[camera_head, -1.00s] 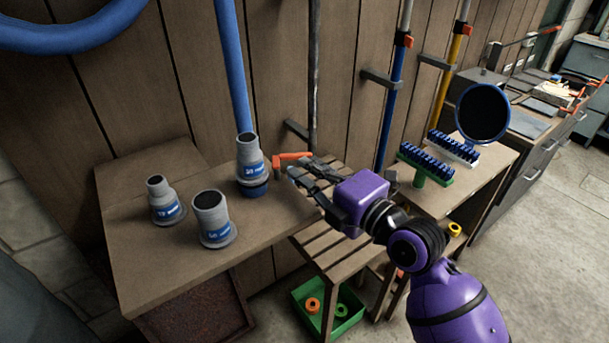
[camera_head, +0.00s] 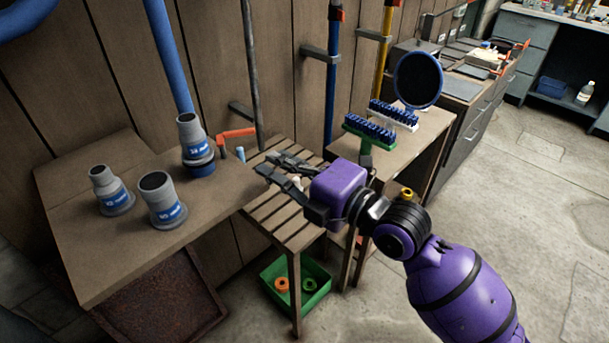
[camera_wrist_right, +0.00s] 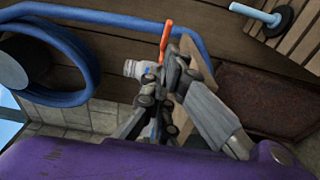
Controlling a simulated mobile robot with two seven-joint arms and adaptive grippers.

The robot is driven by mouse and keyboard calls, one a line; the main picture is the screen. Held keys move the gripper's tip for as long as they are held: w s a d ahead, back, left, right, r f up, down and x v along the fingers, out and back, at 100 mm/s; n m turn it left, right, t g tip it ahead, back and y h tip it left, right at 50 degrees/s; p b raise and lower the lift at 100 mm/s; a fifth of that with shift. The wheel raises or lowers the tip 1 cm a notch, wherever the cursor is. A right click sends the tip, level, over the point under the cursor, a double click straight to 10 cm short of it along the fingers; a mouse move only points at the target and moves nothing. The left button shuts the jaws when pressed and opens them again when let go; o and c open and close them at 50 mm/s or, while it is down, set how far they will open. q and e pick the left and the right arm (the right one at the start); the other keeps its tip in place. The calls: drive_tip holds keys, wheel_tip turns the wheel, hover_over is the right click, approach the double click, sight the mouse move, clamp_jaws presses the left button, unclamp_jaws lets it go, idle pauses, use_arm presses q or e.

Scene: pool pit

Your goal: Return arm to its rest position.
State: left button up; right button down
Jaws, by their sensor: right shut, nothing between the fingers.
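My right arm (camera_head: 455,285) is purple and comes in from the lower right of the head view. Its dark right gripper (camera_head: 266,164) points left, over the slatted wooden bench and right of the table with the grey fittings. The gripper is shut and empty. In the right wrist view the dark fingers (camera_wrist_right: 162,92) show in the middle, with an orange handle behind them. My left arm and left gripper are not in view.
Grey hose fittings (camera_head: 163,203) stand on the wooden table (camera_head: 120,262), one on the blue pipe's end. The slatted bench (camera_head: 283,226) has a green crate (camera_head: 302,302) below. Brushes (camera_head: 370,129) and a round skimmer (camera_head: 417,80) stand farther right. The floor at right is clear.

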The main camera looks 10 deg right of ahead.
drive_tip(key=s+d+f+m+h+p, duration=0.2)
drive_tip(key=s+d+f+m+h, duration=0.2)
drive_tip(key=d+f+m, duration=0.45)
drive_tip(key=s+d+f+m+h+p, duration=0.2)
drive_tip(key=s+d+f+m+h, duration=0.25)
drive_tip(key=f+m, duration=0.65)
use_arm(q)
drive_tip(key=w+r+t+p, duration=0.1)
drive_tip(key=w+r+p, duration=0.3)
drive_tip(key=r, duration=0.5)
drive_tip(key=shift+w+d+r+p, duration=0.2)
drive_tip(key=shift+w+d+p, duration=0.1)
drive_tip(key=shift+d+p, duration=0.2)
use_arm(e)
drive_tip(key=s+d+f+m+g+h, duration=0.1)
drive_tip(key=s+f, duration=0.3)
drive_tip(key=s, duration=0.5)
drive_tip(key=s+d+f+m+g+h, duration=0.1)
drive_tip(key=s+f+m+g, duration=0.1)
drive_tip(key=s+f, duration=0.3)
drive_tip(key=s+d+f+m+g+h, duration=0.1)
drive_tip(key=s+f, duration=0.4)
drive_tip(key=s, duration=0.7)
drive_tip(key=shift+s+m+g, duration=0.35)
drive_tip(key=shift+m+g, duration=0.15)
drive_tip(key=shift+m, duration=0.65)
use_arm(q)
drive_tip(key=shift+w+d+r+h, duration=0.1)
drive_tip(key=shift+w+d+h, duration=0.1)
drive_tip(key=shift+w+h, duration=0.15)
